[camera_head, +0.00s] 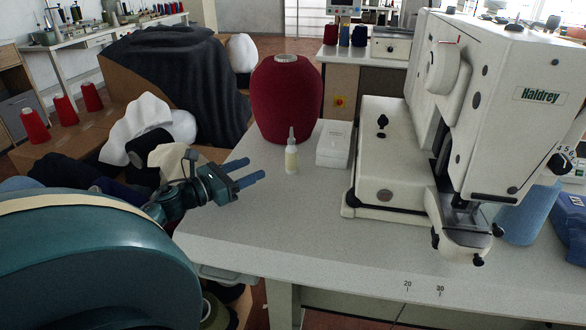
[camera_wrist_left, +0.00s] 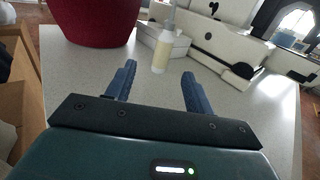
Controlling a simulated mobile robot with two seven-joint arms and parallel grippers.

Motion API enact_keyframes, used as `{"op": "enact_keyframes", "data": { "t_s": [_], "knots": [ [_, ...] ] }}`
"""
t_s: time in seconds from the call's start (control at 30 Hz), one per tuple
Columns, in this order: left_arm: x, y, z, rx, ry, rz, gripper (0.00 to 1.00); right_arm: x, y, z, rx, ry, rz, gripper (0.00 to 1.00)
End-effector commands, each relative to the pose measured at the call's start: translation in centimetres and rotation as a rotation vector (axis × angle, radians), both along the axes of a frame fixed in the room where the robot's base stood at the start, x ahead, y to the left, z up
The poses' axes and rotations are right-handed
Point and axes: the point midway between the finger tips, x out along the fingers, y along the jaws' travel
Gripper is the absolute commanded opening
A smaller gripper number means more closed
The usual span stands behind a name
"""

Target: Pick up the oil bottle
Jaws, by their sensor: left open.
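The oil bottle (camera_head: 291,158) is small, with pale contents and a grey nozzle. It stands upright on the white table in front of the large red thread cone. My left gripper (camera_head: 258,180) is open and empty, to the left of the bottle and nearer to me, with its blue fingers pointing toward the right. In the left wrist view the bottle (camera_wrist_left: 163,52) stands beyond the gap between my open fingers (camera_wrist_left: 157,84), apart from both. My right gripper is not in view.
A red thread cone (camera_head: 287,100) stands behind the bottle, and a small white box (camera_head: 334,143) is just right of it. The white Haldrey sewing machine (camera_head: 490,110) fills the table's right side. The table front (camera_head: 300,230) is clear.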

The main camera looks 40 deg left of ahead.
Motion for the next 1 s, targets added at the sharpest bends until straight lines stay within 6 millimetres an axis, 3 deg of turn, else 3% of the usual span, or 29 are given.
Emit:
{"op": "enact_keyframes", "data": {
  "t_s": [0.43, 0.77, 1.0],
  "knots": [
    [6.4, -1.2, -0.1, 0.001, -0.004, 0.0, 0.53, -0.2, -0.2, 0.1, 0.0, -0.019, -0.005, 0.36],
    [8.5, -1.7, 0.1, 0.001, -0.002, 0.0, 0.53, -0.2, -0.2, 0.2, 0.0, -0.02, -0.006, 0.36],
    [11.5, -2.9, 0.5, -0.001, -0.003, 0.001, 0.53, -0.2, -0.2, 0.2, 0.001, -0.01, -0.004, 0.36]
  ]
}}
